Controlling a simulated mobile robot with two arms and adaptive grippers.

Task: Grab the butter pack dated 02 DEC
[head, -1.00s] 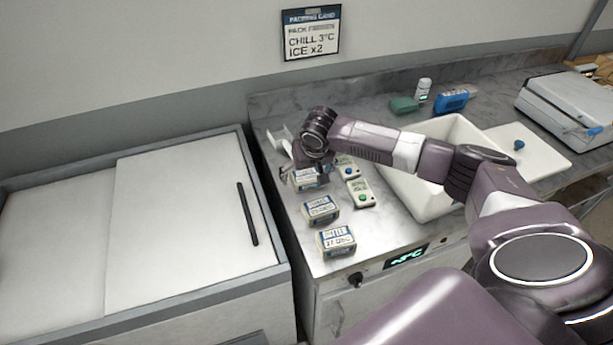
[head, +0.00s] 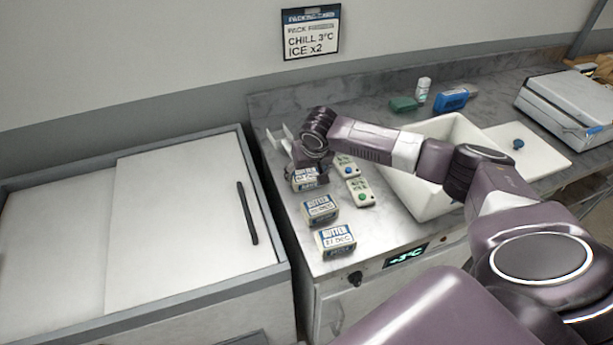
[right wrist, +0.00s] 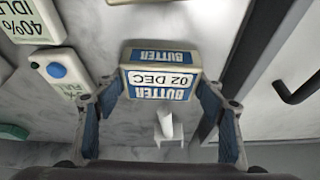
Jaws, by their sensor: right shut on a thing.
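The butter pack dated 02 DEC (right wrist: 162,80) shows upside down in the right wrist view, between the blue-padded fingers. My right gripper (right wrist: 160,100) is shut on it, one finger on each side. In the head view this pack (head: 304,184) is the rearmost of the butter row, partly hidden by my right gripper (head: 309,168). Its height above the counter is hard to tell. A middle butter pack (head: 320,209) and a front butter pack (head: 336,241) stand nearer the counter's front edge. My left gripper is not in view.
Two white devices with coloured buttons (head: 360,192) lie right of the packs. A white holder (head: 279,136) stands behind. A white sink basin (head: 420,205) is to the right, and a lidded chest (head: 190,225) to the left.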

